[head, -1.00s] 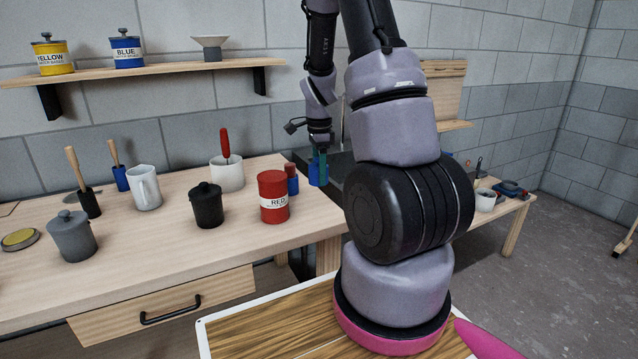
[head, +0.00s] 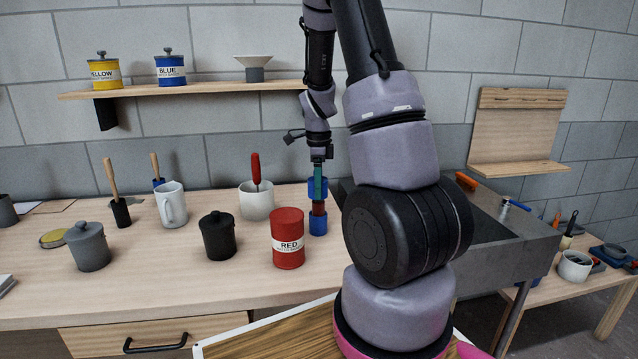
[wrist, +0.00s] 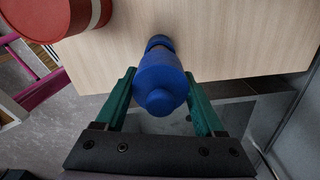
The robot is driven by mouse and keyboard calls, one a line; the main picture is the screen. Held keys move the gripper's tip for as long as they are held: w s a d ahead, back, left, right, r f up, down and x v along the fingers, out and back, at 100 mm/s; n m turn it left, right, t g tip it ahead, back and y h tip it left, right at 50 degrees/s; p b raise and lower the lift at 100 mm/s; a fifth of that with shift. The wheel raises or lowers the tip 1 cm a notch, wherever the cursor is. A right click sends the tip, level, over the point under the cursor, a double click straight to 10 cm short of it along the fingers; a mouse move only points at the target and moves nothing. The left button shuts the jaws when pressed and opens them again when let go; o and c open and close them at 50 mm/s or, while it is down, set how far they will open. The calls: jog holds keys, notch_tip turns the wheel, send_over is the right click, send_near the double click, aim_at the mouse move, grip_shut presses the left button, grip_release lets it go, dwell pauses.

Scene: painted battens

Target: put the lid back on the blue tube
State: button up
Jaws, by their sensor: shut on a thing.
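The blue tube (head: 318,225) stands upright on the bench beside the red can, its blue lower part visible with a dark reddish part above it. My gripper (head: 318,170) is shut on the blue lid (head: 318,187), holding it in line above the tube in the head view. In the wrist view the lid (wrist: 160,85) sits between my green fingers (wrist: 162,92), its round end facing the camera. A smaller dark blue piece (wrist: 159,43), apparently the tube, shows just beyond the lid. Whether lid and tube touch, I cannot tell.
The red can (head: 288,240) stands close left of the tube. A white pot (head: 257,203) with a red-handled tool, a black lidded pot (head: 218,238) and a white mug (head: 172,206) stand further left. A grey sink (head: 520,250) lies to the right.

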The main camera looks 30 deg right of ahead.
aim_at(319, 202)
jog(key=shift+f, duration=2.55)
jog(key=shift+f, duration=0.15)
dwell(0.3)
jog(key=o, duration=1.3)
jog(key=shift+r, duration=3.5)
